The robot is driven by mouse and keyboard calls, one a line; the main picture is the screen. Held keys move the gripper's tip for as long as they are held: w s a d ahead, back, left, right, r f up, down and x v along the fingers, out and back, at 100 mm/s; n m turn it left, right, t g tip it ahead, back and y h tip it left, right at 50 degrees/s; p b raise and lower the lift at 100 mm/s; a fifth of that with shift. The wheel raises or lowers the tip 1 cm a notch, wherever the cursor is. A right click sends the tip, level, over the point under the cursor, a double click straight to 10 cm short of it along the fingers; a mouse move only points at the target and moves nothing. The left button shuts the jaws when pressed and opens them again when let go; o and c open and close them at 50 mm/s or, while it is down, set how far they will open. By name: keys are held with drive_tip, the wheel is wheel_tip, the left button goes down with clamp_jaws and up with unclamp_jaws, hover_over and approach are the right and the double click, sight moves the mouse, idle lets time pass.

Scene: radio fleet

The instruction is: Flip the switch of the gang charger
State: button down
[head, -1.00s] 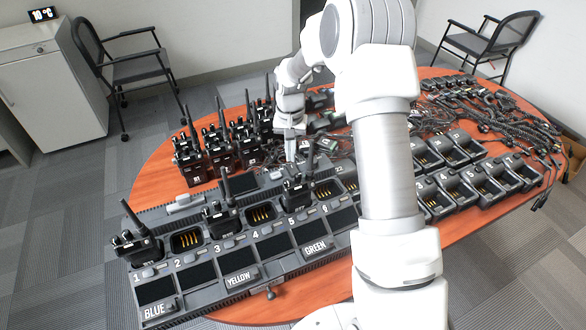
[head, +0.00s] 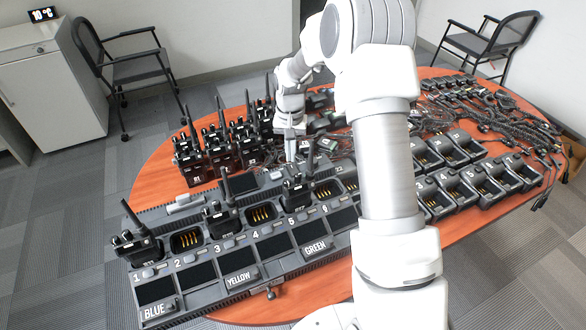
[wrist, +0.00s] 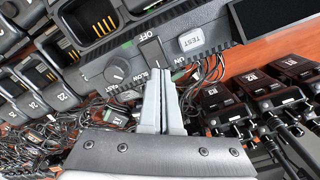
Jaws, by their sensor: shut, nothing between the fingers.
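The gang charger (head: 205,268) is a long dark unit with numbered slots on the wooden table in the head view. Its control panel shows in the wrist view, with a dark rocker switch (wrist: 153,52) beside the word OFF. A round knob (wrist: 117,70) is left of the switch, and a grey TEST button (wrist: 190,40) is right of it. My gripper (wrist: 159,72) is shut and empty, its fingertips at the near end of the switch. I cannot tell whether they touch it. In the head view my gripper (head: 290,158) is at the charger's far edge; the switch cannot be made out there.
Radios sit in some charger slots, including one (head: 298,190) close to my gripper. Several radios (head: 222,150) stand behind the charger. Tangled cables (head: 500,115) cover the table's far right. More single chargers (head: 480,190) stand at right. Bare table (head: 150,180) shows at left.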

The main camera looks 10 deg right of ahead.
drive_tip(key=shift+f+b, duration=0.65)
drive_tip(key=shift+f, duration=0.35)
idle(0.4)
drive_tip(key=shift+r, duration=0.1)
drive_tip(key=shift+r+p, duration=2.25)
drive_tip(key=shift+r, duration=1.25)
wheel_tip(320, 180, up, 9)
drive_tip(key=t, duration=0.1)
hover_over(291, 165)
drive_tip(key=s, duration=0.4)
drive_tip(key=s+r+n+t, duration=0.2)
drive_tip(key=s+r, duration=0.5)
drive_tip(key=r, duration=0.2)
drive_tip(key=s+r+n+t, duration=0.1)
drive_tip(key=s+r, duration=0.1)
drive_tip(key=s, duration=0.8)
drive_tip(key=s+r+t, duration=0.1)
drive_tip(key=s+r, duration=0.1)
drive_tip(key=s, duration=0.8)
drive_tip(key=shift+r+n+t, duration=0.3)
drive_tip(key=shift+r+n, duration=0.1)
